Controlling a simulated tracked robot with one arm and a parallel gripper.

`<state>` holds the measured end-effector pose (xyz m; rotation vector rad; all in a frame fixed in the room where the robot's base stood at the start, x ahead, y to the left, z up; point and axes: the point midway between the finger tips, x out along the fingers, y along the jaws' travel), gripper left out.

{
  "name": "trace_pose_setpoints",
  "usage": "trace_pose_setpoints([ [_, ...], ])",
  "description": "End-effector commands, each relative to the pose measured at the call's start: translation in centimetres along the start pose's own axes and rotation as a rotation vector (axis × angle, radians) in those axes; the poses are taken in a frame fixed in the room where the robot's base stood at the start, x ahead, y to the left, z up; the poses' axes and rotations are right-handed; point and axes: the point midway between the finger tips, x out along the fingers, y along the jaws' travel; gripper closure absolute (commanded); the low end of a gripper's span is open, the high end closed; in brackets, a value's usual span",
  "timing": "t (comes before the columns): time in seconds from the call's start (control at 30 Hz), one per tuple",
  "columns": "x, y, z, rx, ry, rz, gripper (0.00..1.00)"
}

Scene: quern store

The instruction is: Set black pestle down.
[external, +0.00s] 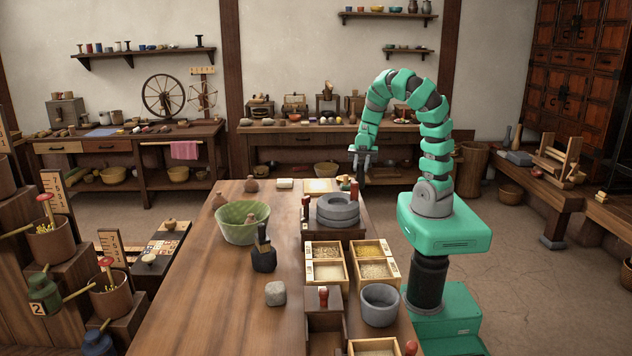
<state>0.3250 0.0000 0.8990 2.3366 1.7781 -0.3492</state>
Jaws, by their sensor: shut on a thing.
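My gripper (361,162) is raised above the back right edge of the wooden table, pointing down at the end of my green arm. It is shut on a slim dark thing, which looks like the black pestle (367,174); it is small here and hard to tell apart from the fingers. The held thing is clear of the tabletop. A dark block with an upright handle (263,255) stands on the table, well to the left and nearer the camera.
The long table (190,300) holds a green bowl (240,232), a grey stone quern (338,213), several wooden grain boxes (325,250), a grey stone mortar (380,306) and a grey stone (275,293). The table's near left part is clear. Side benches line the back wall.

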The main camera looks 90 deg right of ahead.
Motion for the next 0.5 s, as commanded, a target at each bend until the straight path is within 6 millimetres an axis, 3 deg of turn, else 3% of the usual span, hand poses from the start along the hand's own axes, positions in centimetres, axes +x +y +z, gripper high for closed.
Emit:
trace_pose_setpoints([
  [0.23, -3.2, -4.2, 2.5, 0.018, 0.001, 0.048, 0.98],
  [0.5, -5.7, -8.8, 3.8, 0.029, -0.002, 0.098, 0.98],
])
